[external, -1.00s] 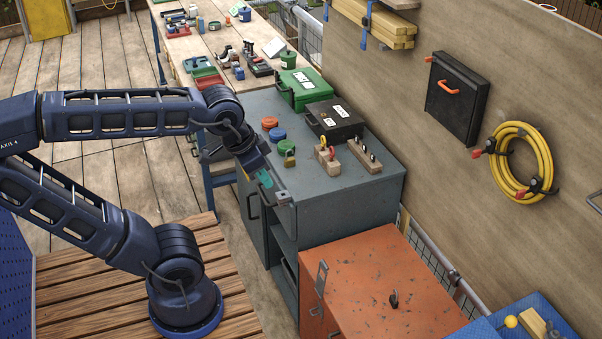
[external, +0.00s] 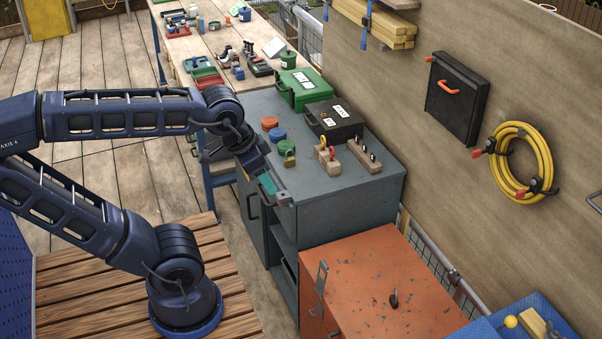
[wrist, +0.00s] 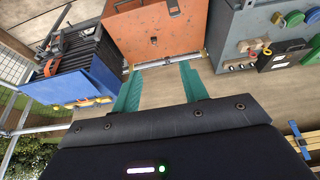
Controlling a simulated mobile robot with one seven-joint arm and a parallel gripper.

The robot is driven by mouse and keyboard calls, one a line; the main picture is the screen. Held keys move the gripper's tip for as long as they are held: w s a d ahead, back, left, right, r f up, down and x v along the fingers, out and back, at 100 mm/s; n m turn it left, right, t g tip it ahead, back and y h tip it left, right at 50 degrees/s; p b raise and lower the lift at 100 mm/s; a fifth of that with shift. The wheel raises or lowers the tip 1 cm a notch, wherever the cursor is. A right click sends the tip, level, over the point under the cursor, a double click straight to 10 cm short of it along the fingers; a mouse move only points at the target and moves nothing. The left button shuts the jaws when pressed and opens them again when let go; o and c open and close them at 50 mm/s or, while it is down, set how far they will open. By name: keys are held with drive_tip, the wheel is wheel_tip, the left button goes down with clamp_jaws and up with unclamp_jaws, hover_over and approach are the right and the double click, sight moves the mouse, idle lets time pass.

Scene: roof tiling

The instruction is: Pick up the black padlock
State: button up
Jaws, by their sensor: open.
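A small black padlock (external: 393,298) stands on top of the orange cabinet (external: 365,265), around the middle of its top. In the wrist view a small dark shape on the orange top (wrist: 153,40) appears to be this padlock; it is too small to make out detail. My gripper (external: 274,190) is at the front edge of the grey cabinet, left of and higher in the picture than the padlock, and well apart from it. In the wrist view its two teal fingers (wrist: 160,85) are spread with nothing between them.
The grey cabinet (external: 335,205) carries a brass padlock (external: 289,159), coloured discs, key blocks and a black case (external: 335,119). A metal hasp (external: 322,278) stands at the orange cabinet's front edge. A blue surface (external: 540,305) lies right. The orange top around the padlock is clear.

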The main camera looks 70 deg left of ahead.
drive_tip(key=w+d+f+m+g, duration=0.1)
drive_tip(key=w+f+m, duration=0.1)
drive_tip(key=w, duration=0.5)
drive_tip(key=w+f+m, duration=0.2)
drive_tip(key=w+m, duration=0.1)
drive_tip(key=w, duration=0.4)
drive_tip(key=m+g, duration=0.4)
drive_tip(key=m, duration=0.8)
hover_over(396, 301)
wheel_tip(396, 301, down, 40)
wheel_tip(396, 301, down, 6)
drive_tip(key=shift+d, duration=0.1)
drive_tip(key=shift+w+a+f, duration=0.1)
drive_tip(key=shift+a+f, duration=0.05)
drive_tip(key=shift+f, duration=1.3)
drive_tip(key=shift+w+a+f, duration=0.1)
drive_tip(key=shift+a+f, duration=0.05)
drive_tip(key=shift+f, duration=1.3)
clamp_jaws()
